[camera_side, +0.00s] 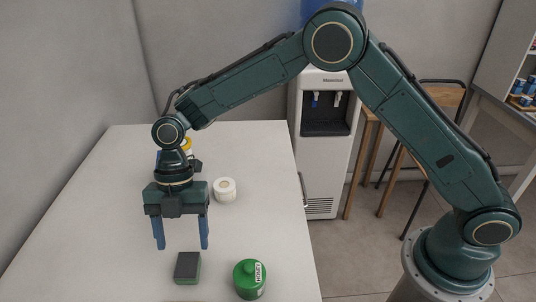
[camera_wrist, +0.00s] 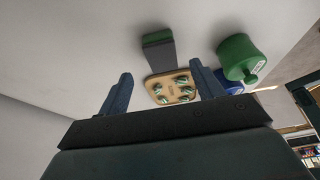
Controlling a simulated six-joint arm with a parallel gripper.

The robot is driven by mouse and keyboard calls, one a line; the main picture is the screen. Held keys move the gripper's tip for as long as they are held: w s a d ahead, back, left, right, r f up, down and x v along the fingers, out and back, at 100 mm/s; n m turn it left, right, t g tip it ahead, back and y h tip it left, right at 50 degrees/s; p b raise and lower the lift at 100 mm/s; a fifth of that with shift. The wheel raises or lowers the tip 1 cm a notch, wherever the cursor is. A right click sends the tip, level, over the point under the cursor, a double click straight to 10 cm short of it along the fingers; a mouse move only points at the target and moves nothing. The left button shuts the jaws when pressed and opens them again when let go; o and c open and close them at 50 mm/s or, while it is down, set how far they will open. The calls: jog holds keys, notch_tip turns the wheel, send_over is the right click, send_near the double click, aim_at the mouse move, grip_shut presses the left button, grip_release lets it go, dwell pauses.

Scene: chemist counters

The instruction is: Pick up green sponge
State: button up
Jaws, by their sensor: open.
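The green sponge (camera_side: 187,267) lies on the white table, a small block with a dark grey top and green along its edge. In the side view it is just below and in front of my gripper (camera_side: 181,242). My gripper points down with its two blue fingers apart and nothing between them. In the wrist view the sponge (camera_wrist: 158,54) shows beyond the fingertips, roughly in line with the gap between the fingers of my gripper (camera_wrist: 161,72). The fingers do not touch it.
A green canister (camera_side: 250,280) stands right of the sponge, near the table's right edge. A white round container (camera_side: 225,190) stands farther back. The wrist view also shows a tan board (camera_wrist: 171,90) with several green-striped pieces and a blue object (camera_wrist: 232,86). Table left of the sponge is clear.

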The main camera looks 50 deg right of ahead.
aim_at(187, 263)
jog(key=shift+x, duration=2.55)
jog(key=shift+s+d, duration=0.1)
jog(key=c, duration=1)
jog(key=shift+r, duration=0.15)
jog(key=shift+c, duration=0.2)
notch_tip(187, 263, up, 20)
